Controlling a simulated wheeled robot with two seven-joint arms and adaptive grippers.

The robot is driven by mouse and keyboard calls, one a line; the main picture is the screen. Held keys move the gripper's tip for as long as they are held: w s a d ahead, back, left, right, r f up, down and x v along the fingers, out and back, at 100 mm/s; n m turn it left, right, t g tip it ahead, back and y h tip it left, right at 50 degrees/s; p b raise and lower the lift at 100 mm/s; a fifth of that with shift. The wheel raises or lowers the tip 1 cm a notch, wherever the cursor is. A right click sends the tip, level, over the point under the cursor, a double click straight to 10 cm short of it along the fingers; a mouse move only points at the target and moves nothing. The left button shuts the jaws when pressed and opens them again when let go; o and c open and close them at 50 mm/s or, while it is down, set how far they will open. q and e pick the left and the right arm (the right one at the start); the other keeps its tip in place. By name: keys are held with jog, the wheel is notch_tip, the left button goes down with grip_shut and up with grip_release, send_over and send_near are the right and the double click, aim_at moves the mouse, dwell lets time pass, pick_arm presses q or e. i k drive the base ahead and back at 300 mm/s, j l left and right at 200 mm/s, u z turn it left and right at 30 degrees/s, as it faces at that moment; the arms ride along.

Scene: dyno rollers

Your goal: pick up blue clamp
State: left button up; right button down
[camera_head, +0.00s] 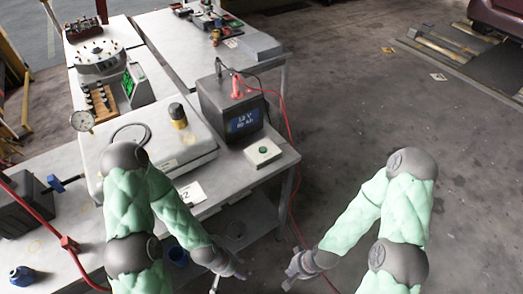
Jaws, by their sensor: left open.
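A small blue piece with a dark bar, which looks like the blue clamp (57,184), lies on the left workbench beside a dark grey block. I cannot make out its jaws. My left gripper (238,271) is at the bottom centre, beyond the bench's front right edge, well right of the blue piece and apart from it. It is open, and I see nothing held in it. My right gripper (293,272) is just right of it, over the floor. Its fingers are too small to read.
The dark grey block (22,207) and a blue round object (21,275) are at the left. A red cable (40,217) crosses there. A battery box (230,108) with a red clamp (237,88) and a green-button box (263,151) stand on the bench.

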aim_at(53, 181)
jog(key=u, duration=1.95)
